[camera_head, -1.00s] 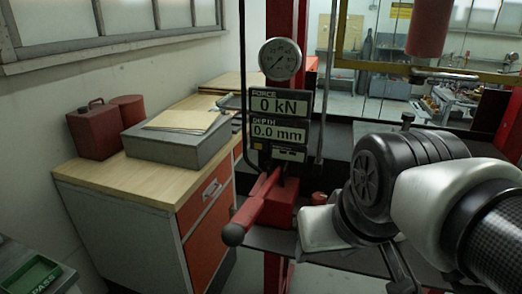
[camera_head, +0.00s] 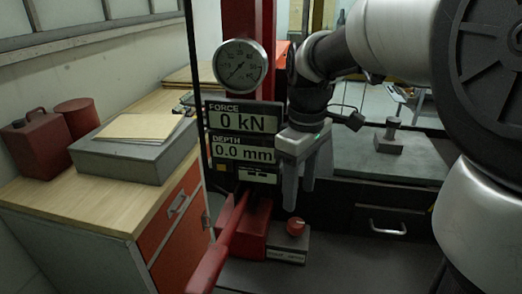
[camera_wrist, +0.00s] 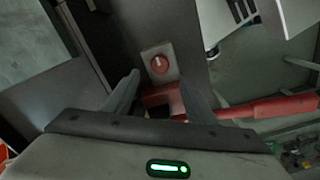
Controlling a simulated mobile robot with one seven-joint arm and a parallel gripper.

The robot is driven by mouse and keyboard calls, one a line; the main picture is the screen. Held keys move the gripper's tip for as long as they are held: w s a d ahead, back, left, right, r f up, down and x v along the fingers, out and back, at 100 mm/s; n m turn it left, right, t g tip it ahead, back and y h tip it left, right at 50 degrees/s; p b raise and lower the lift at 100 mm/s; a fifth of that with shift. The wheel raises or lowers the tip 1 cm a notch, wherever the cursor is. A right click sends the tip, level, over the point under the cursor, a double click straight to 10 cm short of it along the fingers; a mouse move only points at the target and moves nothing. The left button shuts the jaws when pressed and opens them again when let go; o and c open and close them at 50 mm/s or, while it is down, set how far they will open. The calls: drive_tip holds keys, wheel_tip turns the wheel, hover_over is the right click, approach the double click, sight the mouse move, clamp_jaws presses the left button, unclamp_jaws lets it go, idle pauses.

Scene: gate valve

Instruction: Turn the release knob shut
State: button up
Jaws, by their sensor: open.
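The release knob (camera_head: 295,226) is a small red round knob with a pale mark, on a grey block (camera_head: 291,245) beside the red pump body. In the wrist view the knob (camera_wrist: 160,64) sits on its grey plate, beyond the fingertips and roughly between them. My gripper (camera_head: 299,205) points down, open and empty, a little above the knob in the head view and apart from it. Its two fingers also show in the wrist view (camera_wrist: 160,85). The label on the block is too small to read.
A red pump lever (camera_head: 221,245) slants toward the lower left, close to the knob. A panel (camera_head: 243,140) reads 0 kN and 0.0 mm, with a round gauge (camera_head: 240,66) above. A wooden-topped cabinet (camera_head: 125,200) stands left. The dark surface right of the knob looks clear.

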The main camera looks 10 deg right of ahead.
sight(296, 222)
wheel_tip(296, 222, down, 9)
drive_tip(key=shift+f+b, duration=0.1)
drive_tip(key=shift+b, duration=0.3)
drive_tip(key=c, duration=1)
drive_tip(key=shift+c, duration=0.2)
